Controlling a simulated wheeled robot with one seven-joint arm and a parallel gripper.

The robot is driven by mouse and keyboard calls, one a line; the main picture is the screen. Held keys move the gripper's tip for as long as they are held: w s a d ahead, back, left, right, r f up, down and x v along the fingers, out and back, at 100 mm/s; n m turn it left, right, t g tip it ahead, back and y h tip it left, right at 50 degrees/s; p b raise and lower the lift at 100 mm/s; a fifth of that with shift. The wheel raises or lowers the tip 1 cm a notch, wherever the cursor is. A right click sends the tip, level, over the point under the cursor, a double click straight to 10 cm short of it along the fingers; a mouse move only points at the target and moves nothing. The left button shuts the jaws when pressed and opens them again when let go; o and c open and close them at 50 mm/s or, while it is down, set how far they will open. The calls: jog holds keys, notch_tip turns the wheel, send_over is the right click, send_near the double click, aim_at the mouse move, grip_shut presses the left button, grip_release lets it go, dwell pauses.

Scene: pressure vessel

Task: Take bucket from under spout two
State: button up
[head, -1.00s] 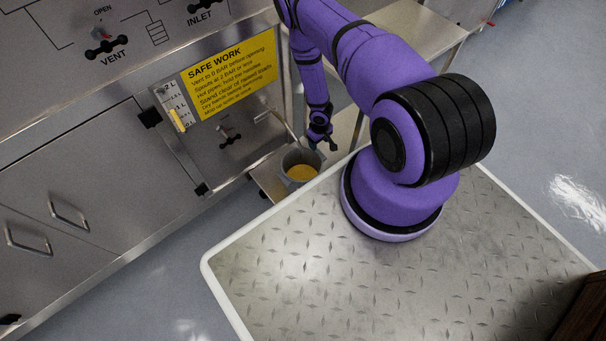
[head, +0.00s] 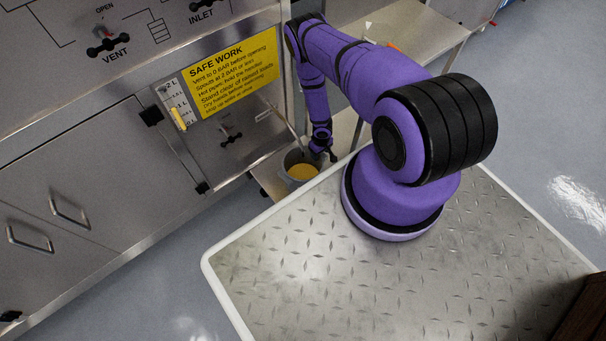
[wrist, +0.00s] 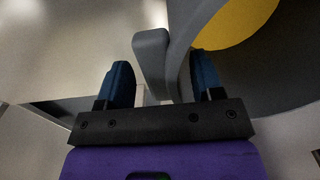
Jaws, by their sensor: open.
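The grey bucket (head: 291,160) stands on a low metal ledge by the machine, with yellow-orange liquid in it. A thin pipe (head: 289,124) slants down over it; I cannot read which spout it is. My gripper (head: 329,154) is at the bucket's right side, low by the rim. In the wrist view my gripper (wrist: 161,80) is open, with dark blue fingers either side of a grey upright handle (wrist: 151,52). The right finger lies between the handle and the curved bucket wall (wrist: 181,25). Contact is not clear.
The steel machine front (head: 90,160) with a yellow safety sign (head: 234,75) and valve handles (head: 107,43) stands at the left. A metal bench (head: 430,28) is behind my arm. My tread-plate deck (head: 330,275) fills the foreground.

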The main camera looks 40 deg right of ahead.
grip_shut()
jog(key=shift+r, duration=0.1)
dwell(0.3)
